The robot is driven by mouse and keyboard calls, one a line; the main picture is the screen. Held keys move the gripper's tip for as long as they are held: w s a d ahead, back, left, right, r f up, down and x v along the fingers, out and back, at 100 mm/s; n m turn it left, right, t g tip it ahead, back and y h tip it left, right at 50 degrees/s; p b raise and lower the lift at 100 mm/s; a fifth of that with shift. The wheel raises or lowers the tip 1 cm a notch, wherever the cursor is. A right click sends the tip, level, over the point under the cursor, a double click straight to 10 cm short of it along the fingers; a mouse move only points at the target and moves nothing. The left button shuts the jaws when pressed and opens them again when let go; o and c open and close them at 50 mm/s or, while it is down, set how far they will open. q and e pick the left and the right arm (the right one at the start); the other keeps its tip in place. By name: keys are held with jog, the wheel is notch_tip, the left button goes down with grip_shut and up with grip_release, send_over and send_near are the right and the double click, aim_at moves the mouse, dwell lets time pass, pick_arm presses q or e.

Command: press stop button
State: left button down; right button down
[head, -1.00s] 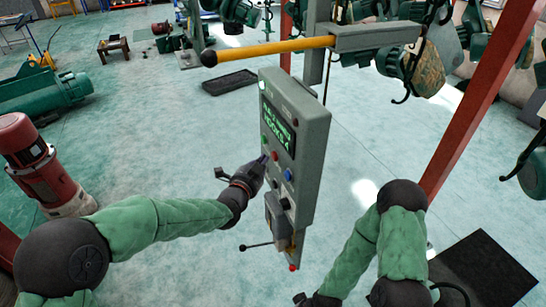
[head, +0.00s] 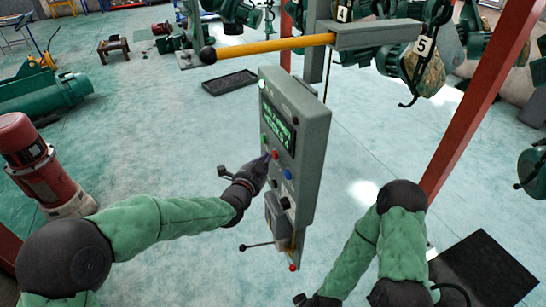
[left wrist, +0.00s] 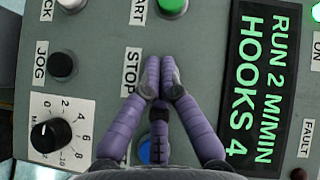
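The grey control panel (head: 312,125) stands upright in the middle of the head view. Its red button (head: 275,155) sits between a green button (head: 264,138) and a blue button (head: 288,174). My left gripper (head: 267,158) is at the panel face beside the red button. In the left wrist view its purple fingers (left wrist: 152,75) are together and empty, next to the STOP label (left wrist: 131,70). They cover the spot beside that label, so the stop button is hidden there; contact cannot be told. My right gripper (head: 318,300) is partly cut off at the bottom edge.
The display (left wrist: 258,85) reads "RUN 2 M/MIN HOOKS 4". A black knob (left wrist: 46,135) and a JOG button (left wrist: 61,65) are nearby on the panel. A yellow bar (head: 270,48) crosses above the panel. A hook tagged 5 (head: 422,46) hangs at upper right.

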pick_arm(q)
jog(key=shift+w+d, duration=0.1)
jog(key=shift+d, duration=0.25)
dwell(0.7)
jog(key=shift+a, duration=0.2)
jog(key=shift+s+a+b, duration=0.25)
jog(key=shift+a+b, duration=0.35)
jog(key=shift+a, duration=0.1)
jog(key=shift+s+a+b, duration=0.25)
jog(key=shift+a+b, duration=0.15)
jog(key=shift+a, duration=0.35)
jog(key=shift+s+a+b, duration=0.3)
jog(key=shift+a+b, duration=0.15)
jog(key=shift+a, duration=0.35)
jog(key=shift+s+a+b, duration=0.25)
jog(key=shift+a+b, duration=0.15)
jog(key=shift+a, duration=0.35)
